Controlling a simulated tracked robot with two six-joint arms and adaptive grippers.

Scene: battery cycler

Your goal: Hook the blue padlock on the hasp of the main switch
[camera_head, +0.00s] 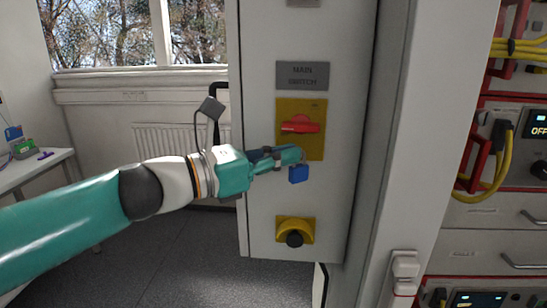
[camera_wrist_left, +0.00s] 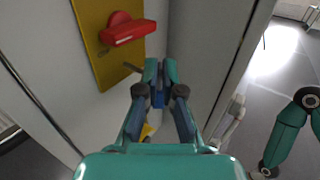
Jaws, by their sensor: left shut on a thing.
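My left gripper (camera_head: 297,156) is shut on the blue padlock (camera_head: 299,174), just below the red handle and close to the cabinet front. The padlock body hangs under the fingertips; its shackle is hidden by them. In the left wrist view the fingers (camera_wrist_left: 159,68) are together, with the blue padlock (camera_wrist_left: 158,99) between them. The main switch has a red handle (camera_head: 300,124), lying level, on a yellow plate (camera_head: 316,146). A small bar that may be the hasp (camera_wrist_left: 131,68) sticks out below the handle, left of the fingertips. I cannot tell whether the padlock touches it. My right gripper is not in view.
A grey sign (camera_head: 302,75) reads "MAIN SWITCH". A yellow and black knob (camera_head: 295,233) sits lower on the cabinet (camera_head: 262,190). A rack with yellow cables (camera_head: 503,170) stands at right, and a table (camera_head: 42,162) at far left. The floor left of the cabinet is clear.

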